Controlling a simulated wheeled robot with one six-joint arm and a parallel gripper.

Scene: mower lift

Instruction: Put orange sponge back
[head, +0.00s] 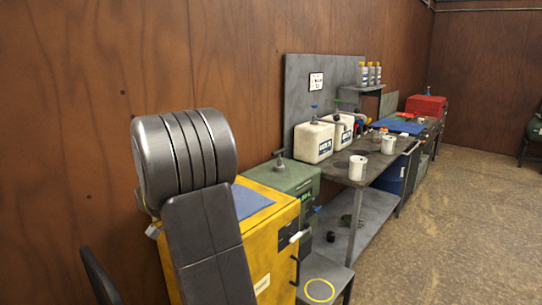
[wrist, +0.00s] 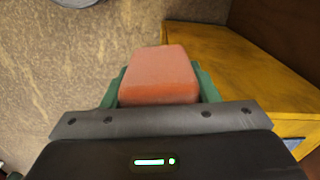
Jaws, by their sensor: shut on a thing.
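The orange sponge (wrist: 160,75) is a rounded block in the middle of the wrist view. My gripper (wrist: 162,88) is shut on it, with green fingers showing at its left and right sides. The sponge is beside a yellow cabinet (wrist: 240,62) in the wrist view, with floor behind it on the left; I cannot tell its height. In the head view my arm hides part of the yellow cabinet (head: 283,225), and neither the gripper nor the sponge shows there. A blue mat (head: 250,200) lies on the cabinet top.
Open floor (head: 470,220) lies to the right.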

